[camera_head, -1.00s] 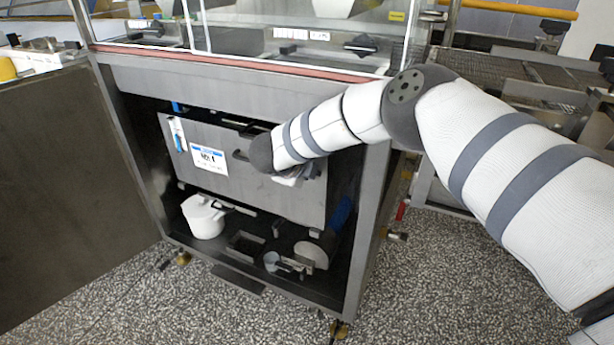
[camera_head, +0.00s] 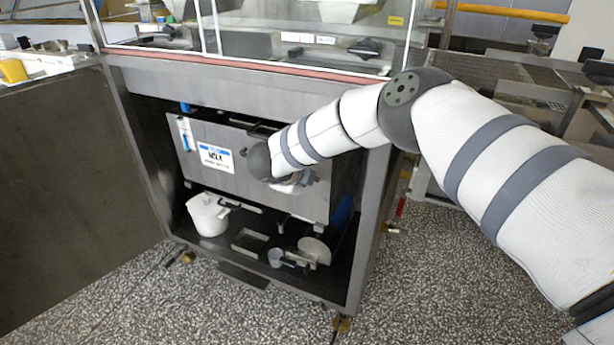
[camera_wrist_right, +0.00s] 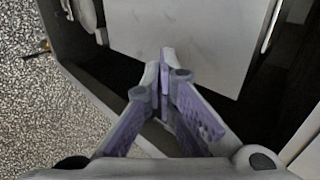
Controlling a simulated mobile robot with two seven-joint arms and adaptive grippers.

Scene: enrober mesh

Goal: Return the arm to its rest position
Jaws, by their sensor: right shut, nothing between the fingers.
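My right arm (camera_head: 500,150) comes in from the right in the head view and reaches to the front of the open machine cabinet. Its wrist hides most of the right gripper there; a small part shows below the wrist. In the right wrist view the right gripper (camera_wrist_right: 166,62) is shut, its fingertips together with nothing between them. The grey panel (camera_head: 240,165) with a white and blue label (camera_head: 215,157) is just in front of it, and the plain panel face also shows in the wrist view (camera_wrist_right: 190,40). My left gripper is not in view.
The cabinet's open door (camera_head: 70,200) stands at the left. A white pot (camera_head: 208,214), a small tray (camera_head: 250,242) and a round scoop-like thing (camera_head: 314,250) are on the cabinet floor. The cabinet's right post (camera_head: 372,220) stands close below my arm. Speckled floor (camera_head: 450,280) is clear at the lower right.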

